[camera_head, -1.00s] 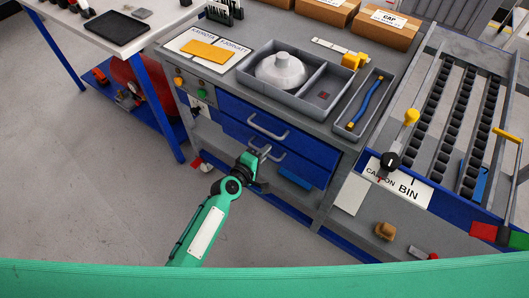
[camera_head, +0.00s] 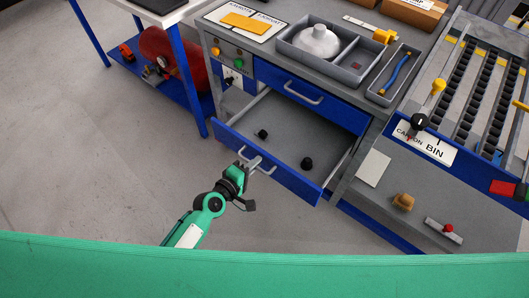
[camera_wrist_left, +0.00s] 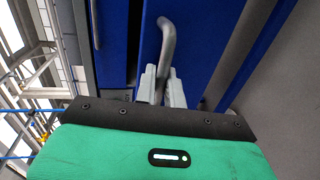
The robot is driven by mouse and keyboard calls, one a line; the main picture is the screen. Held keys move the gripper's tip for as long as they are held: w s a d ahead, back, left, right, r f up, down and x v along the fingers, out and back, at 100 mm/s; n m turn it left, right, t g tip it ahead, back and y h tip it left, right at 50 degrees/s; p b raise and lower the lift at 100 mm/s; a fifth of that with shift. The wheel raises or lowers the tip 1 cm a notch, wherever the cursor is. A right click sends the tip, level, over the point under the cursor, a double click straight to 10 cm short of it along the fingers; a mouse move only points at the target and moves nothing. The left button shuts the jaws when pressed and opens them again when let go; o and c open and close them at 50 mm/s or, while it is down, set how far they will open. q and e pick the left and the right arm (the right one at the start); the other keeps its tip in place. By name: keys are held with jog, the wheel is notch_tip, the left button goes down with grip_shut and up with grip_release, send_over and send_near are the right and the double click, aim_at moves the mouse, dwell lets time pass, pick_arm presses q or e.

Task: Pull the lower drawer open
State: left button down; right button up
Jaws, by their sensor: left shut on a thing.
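The lower drawer (camera_head: 325,141) is pulled out from the workbench, and its grey inside shows two small dark round things. Its blue front has a grey bar handle (camera_head: 262,162). My left gripper (camera_head: 250,166) is shut on that handle near its left end in the head view. In the left wrist view the two grey fingers (camera_wrist_left: 158,86) close around the handle bar (camera_wrist_left: 168,38), with the blue drawer front behind. The upper drawer (camera_head: 312,94) above it is shut. My right gripper is not in view.
The bench top carries a grey tray (camera_head: 287,47) with a white domed part. A sloped roller rack with a carton bin sign (camera_head: 425,140) stands at the right. A blue-legged table (camera_head: 193,75) stands at the left. The floor before the drawer is clear.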

pick_arm(q)
jog(key=v, duration=0.2)
jog(key=f+v, duration=0.1)
jog(key=v, duration=0.1)
jog(key=shift+s, duration=0.15)
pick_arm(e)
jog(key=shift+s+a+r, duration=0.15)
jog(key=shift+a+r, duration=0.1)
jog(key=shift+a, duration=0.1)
pick_arm(q)
jog(key=c, duration=1.6)
grip_release()
jog(key=shift+r, duration=0.1)
jog(key=shift+c, duration=0.2)
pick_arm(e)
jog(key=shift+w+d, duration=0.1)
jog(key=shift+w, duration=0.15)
pick_arm(q)
jog(key=shift+a, duration=0.1)
